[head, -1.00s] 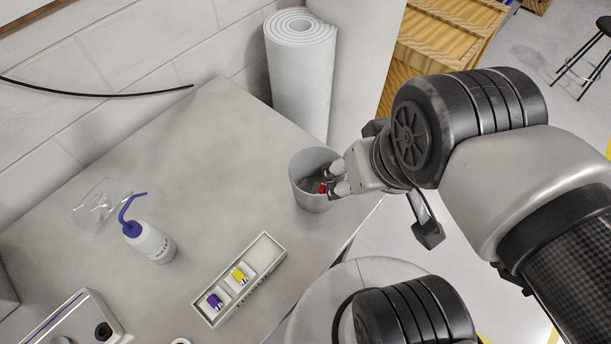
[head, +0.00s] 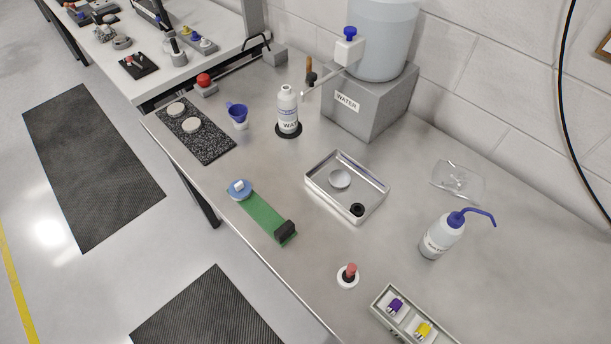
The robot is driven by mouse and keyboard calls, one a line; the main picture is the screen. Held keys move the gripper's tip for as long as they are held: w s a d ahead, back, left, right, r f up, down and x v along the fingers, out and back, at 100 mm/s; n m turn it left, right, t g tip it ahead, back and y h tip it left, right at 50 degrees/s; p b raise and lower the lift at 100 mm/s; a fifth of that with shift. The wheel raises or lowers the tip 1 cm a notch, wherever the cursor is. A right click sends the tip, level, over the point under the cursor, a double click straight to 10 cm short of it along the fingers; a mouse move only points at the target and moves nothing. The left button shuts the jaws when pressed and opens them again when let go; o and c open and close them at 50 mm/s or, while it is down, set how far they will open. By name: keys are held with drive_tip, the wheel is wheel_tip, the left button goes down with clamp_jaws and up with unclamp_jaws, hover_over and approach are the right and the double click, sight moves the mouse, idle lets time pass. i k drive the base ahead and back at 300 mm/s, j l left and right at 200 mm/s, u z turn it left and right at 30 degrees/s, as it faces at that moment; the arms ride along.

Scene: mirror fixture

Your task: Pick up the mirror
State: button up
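A round, pale grey disc (head: 340,179) lies flat in a shallow metal tray (head: 368,209) on the metal table; it looks like the mirror, but I cannot tell for sure. A small black ring (head: 357,209) lies in the same tray, nearer its front corner, apart from the disc. A green strip fixture (head: 262,216) lies left of the tray, with a blue round piece (head: 239,189) at one end and a black block (head: 285,231) at the other. My gripper is outside this view.
A wash bottle (head: 442,236) and clear goggles (head: 458,181) stand right of the tray. A water bottle (head: 288,108) and a grey water stand (head: 367,100) are behind it. A red-topped piece on a white base (head: 348,277) and a vial box (head: 413,316) are in front.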

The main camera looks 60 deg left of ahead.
sight(339, 178)
drive_tip(key=u, duration=2.1)
drive_tip(key=i+j+z, duration=0.2)
drive_tip(key=j, duration=0.2)
drive_tip(key=i+j+z, duration=0.15)
drive_tip(key=j, duration=0.2)
drive_tip(key=i+j+z, duration=0.2)
drive_tip(key=j, duration=0.25)
drive_tip(key=j+z, duration=0.15)
drive_tip(key=j, duration=0.25)
drive_tip(key=i+j+z, duration=0.2)
drive_tip(key=j, duration=0.25)
drive_tip(key=k, duration=0.1)
